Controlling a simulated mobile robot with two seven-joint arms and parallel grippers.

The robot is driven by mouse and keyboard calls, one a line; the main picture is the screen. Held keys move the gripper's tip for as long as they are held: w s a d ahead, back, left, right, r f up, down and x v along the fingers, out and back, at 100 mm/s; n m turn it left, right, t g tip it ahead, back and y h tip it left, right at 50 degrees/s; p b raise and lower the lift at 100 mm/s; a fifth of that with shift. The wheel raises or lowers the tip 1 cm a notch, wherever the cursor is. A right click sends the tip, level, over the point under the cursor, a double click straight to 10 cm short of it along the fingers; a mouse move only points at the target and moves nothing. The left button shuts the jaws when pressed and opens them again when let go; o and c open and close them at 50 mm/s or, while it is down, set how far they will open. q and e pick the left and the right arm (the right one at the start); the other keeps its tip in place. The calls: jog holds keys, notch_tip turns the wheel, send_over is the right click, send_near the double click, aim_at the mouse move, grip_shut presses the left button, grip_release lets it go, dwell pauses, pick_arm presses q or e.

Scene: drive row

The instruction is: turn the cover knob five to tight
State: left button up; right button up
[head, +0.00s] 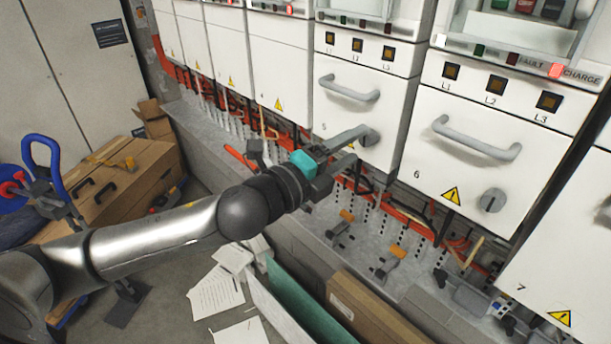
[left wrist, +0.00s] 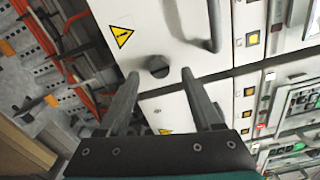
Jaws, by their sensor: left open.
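Cover five (head: 335,103) is a white panel with a grey bar handle (head: 349,91) and three square yellow-lit indicators above it. Its round grey knob (head: 371,137) is at the lower right of the cover, partly hidden by my finger in the head view. My left gripper (head: 356,147) is open in front of the lower part of the cover, its fingers reaching toward the knob. In the left wrist view the dark knob (left wrist: 158,67) shows just beyond the gap between the open fingertips of my left gripper (left wrist: 160,75). Whether a finger touches it, I cannot tell. My right gripper is out of view.
Cover six (head: 440,165) with its own knob (head: 492,200) stands to the right. Red cables and metal brackets run below the covers. A cardboard box (head: 110,180) is on the left, papers (head: 215,293) lie on the floor, and a green-lined container (head: 300,310) is below.

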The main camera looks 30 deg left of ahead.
pick_arm(q)
jog(key=p+v, duration=0.1)
jog(key=v, duration=1.1)
dwell(0.5)
dwell(0.5)
